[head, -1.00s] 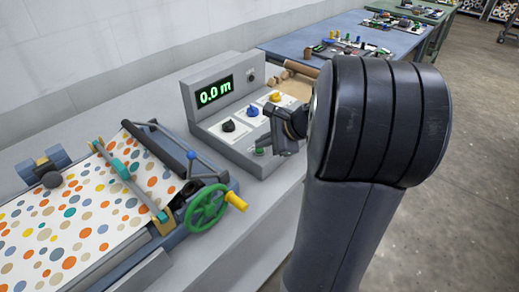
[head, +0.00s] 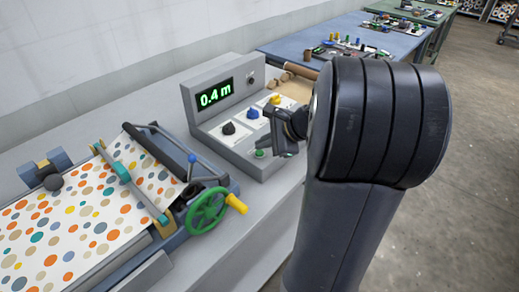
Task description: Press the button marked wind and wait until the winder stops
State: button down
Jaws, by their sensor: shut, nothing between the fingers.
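The control box (head: 214,136) stands on the grey bench, and its green display (head: 215,95) reads 0.4 m. The labels are too small to read. My gripper (head: 276,149) is shut and empty, just to the right of the green button. I cannot tell whether it touches the button. Dotted sheet (head: 85,222) lies through the press at the left.
My arm fills the right middle. A blue table (head: 330,38) with small parts stands behind.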

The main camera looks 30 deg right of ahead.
jog(key=shift+r, duration=0.25)
notch_tip(320, 180, up, 5)
jog(key=p, duration=0.4)
jog(key=shift+p, duration=0.3)
jog(key=shift+f, duration=0.1)
